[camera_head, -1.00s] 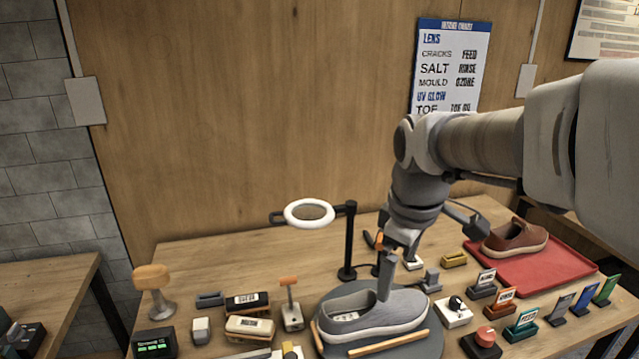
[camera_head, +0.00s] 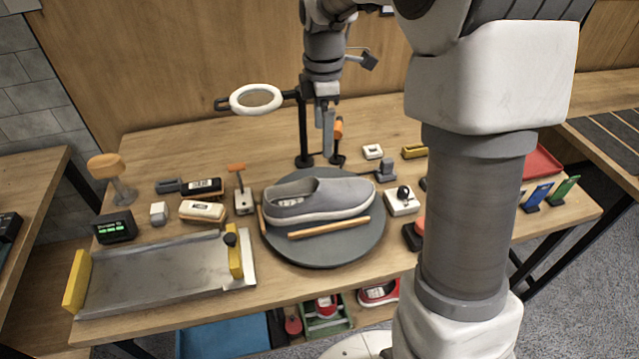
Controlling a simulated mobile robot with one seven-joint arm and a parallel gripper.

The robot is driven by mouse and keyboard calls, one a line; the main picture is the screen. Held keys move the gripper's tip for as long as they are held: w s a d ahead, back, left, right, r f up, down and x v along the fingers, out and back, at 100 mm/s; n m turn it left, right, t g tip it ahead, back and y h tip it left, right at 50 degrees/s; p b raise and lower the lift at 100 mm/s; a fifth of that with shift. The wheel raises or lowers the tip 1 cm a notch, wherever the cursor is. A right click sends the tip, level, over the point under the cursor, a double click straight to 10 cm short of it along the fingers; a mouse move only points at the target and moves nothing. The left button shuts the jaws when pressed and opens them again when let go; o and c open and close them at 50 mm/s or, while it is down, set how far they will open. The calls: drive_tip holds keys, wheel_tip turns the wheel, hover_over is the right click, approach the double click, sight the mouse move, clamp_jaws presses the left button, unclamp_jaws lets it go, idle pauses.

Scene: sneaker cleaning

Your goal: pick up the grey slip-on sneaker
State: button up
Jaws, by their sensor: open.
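The grey slip-on sneaker (camera_head: 335,198) lies on a round dark turntable (camera_head: 345,245) on the workbench. Its toe points right and its opening faces left and up. Wooden strips lie along its near side and by its heel. My gripper (camera_head: 328,140) hangs fingers down above and behind the sneaker, apart from it. The jaws are seen nearly edge-on, open, with nothing visible between them.
A ring lamp (camera_head: 256,97) on a black stand is just left of my gripper. A metal tray with yellow ends (camera_head: 150,275) lies front left. Brushes (camera_head: 203,210) and small devices (camera_head: 402,200) flank the turntable. My arm hides the bench's right part.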

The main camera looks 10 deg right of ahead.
approach(323, 182)
drive_tip(key=shift+n, duration=0.3)
wheel_tip(323, 182, down, 6)
drive_tip(key=shift+a+f, duration=0.15)
drive_tip(key=shift+f, duration=2.95)
drive_tip(key=shift+c, duration=0.3)
drive_tip(key=shift+w, duration=0.1)
drive_tip(key=c, duration=1.3)
drive_tip(key=shift+r, duration=0.15)
